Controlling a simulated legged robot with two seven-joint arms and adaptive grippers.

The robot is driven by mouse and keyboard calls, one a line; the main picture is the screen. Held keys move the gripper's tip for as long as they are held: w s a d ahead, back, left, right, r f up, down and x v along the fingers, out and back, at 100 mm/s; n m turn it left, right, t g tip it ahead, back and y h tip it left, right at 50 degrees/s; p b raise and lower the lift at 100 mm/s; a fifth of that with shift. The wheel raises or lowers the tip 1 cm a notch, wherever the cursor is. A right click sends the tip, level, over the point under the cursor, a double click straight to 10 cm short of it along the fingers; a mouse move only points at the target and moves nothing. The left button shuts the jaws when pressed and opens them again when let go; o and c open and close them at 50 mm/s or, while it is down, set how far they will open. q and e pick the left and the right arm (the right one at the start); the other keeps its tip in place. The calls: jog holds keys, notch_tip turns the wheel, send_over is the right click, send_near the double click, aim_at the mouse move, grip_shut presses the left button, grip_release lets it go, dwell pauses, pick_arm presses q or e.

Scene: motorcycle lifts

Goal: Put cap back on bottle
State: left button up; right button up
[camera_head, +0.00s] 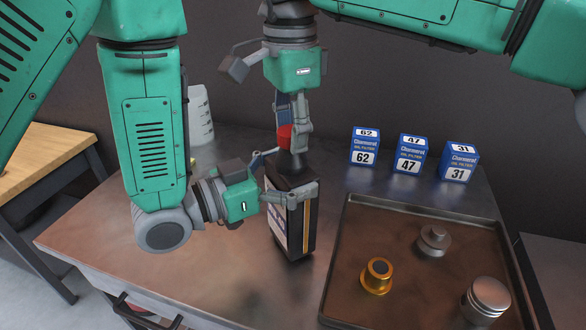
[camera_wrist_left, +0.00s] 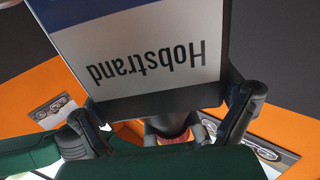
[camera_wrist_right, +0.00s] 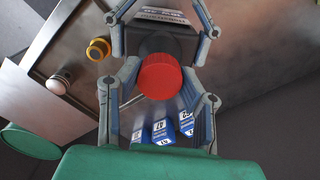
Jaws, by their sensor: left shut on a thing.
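A black bottle (camera_head: 295,232) with a pale label stands upright on the bench. My left gripper (camera_head: 292,192) is shut on its upper body from the left. The left wrist view shows the label reading "Hobstrand" upside down on the bottle (camera_wrist_left: 150,55), between the fingers (camera_wrist_left: 165,118). The red cap (camera_head: 284,136) is at the top of the bottle's dark neck; I cannot tell if it is seated. My right gripper (camera_head: 288,128) comes down from above, with fingertips on both sides of the cap (camera_wrist_right: 159,77). Whether they press on it is unclear.
Three blue boxes marked 62 (camera_head: 363,150), 47 (camera_head: 409,157) and 31 (camera_head: 458,164) stand behind. A metal tray (camera_head: 345,240) holding several metal parts lies to the right. A whitish container (camera_head: 201,118) stands at the back left. The front left bench is clear.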

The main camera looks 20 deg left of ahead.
jog(key=o, duration=0.5)
jog(key=shift+r, duration=0.15)
notch_tip(320, 180, up, 7)
jog(key=shift+w+a+r, duration=0.1)
jog(key=shift+w+a, duration=0.05)
